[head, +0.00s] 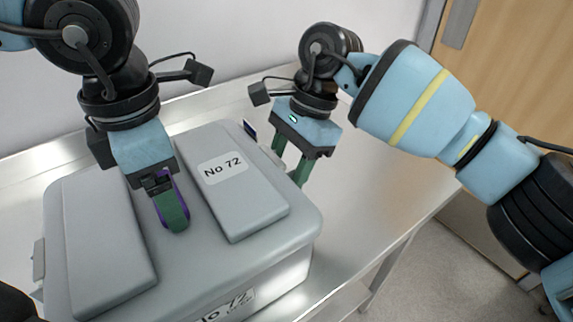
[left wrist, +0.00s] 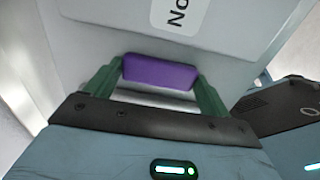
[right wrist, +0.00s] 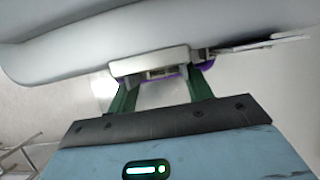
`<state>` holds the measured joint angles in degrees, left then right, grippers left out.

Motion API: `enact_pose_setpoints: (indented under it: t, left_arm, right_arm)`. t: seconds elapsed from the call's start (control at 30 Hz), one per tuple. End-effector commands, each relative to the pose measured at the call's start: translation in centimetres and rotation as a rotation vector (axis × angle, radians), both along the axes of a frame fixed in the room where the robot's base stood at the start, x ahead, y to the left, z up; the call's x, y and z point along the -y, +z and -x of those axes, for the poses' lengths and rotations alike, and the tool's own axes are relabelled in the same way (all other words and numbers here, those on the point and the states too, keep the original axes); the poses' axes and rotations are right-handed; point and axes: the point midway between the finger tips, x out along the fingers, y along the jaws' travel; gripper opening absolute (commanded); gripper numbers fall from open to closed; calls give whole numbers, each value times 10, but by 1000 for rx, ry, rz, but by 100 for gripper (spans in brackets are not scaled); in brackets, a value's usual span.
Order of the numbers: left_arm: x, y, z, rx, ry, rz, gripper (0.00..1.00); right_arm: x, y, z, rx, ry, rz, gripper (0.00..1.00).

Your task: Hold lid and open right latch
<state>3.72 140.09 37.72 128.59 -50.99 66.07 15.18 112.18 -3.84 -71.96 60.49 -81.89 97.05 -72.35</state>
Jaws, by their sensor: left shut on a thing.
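A grey box with a closed, rounded lid (head: 262,194) labelled "No 72" stands on a metal table. My left gripper (head: 172,205) points down at the middle of the lid, between its two raised panels. It is shut on a purple handle (left wrist: 160,72), which spans between its green fingers. My right gripper (head: 292,168) is at the box's right side, its two fingers apart. In the right wrist view a light grey latch piece (right wrist: 150,62) lies just beyond and between these fingertips, with purple showing behind it. Whether the fingers touch it I cannot tell.
A small dark plate (head: 249,129) stands out from the box's far right side. Another latch (head: 38,260) is on the left side. The metal table (head: 355,205) is clear to the right of the box. A wall is behind, and a wooden door (head: 520,70) is at right.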

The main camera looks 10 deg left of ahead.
Motion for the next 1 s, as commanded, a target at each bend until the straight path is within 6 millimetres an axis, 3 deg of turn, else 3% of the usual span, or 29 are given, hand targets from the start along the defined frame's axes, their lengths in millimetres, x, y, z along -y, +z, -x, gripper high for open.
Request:
enact_pose_setpoints:
  t: [0.13,0.47,1.0]
  left_arm:
    - [0,1,0,2,1,1,34]
    - [0,1,0,3,1,0,34]
    - [0,1,0,3,2,0,34]
  right_arm:
    - [0,0,0,-1,0,1,9]
    - [1,2,-1,48,2,45,9]
    - [8,15,-9,338,4,303,9]
